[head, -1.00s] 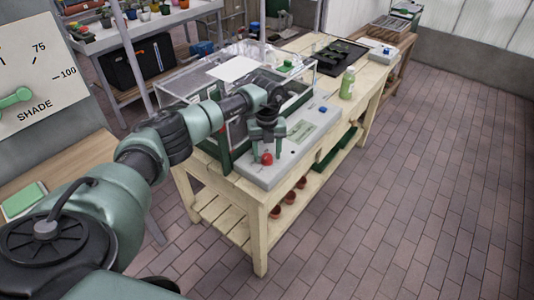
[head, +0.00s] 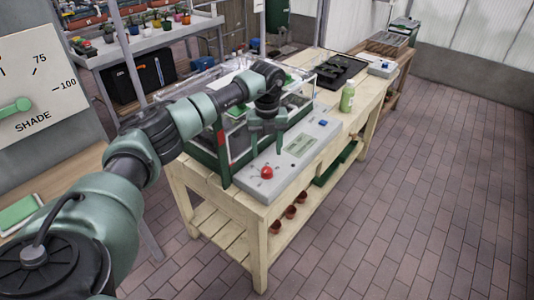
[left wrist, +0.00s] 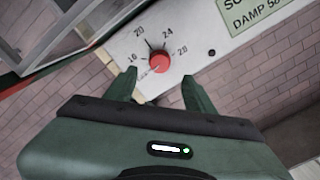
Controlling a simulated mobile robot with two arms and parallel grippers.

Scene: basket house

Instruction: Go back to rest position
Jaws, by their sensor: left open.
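My left gripper (head: 266,143) is open and empty in the head view, above the grey control panel (head: 252,188) of the glass-sided case on the wooden bench. A red knob (head: 267,172) sits on that panel, below and apart from the fingers. In the left wrist view, the two green fingers (left wrist: 160,88) are spread, with the red knob (left wrist: 159,62) showing beyond and between them. Numbers and tick marks surround the knob. My right gripper is in neither view.
A green bottle (head: 347,97) and a black tray (head: 338,68) stand farther along the bench (head: 262,212). A SHADE dial board (head: 45,75) is at the left, above a wooden table with a green book (head: 19,214). The brick floor (head: 420,200) at right is clear.

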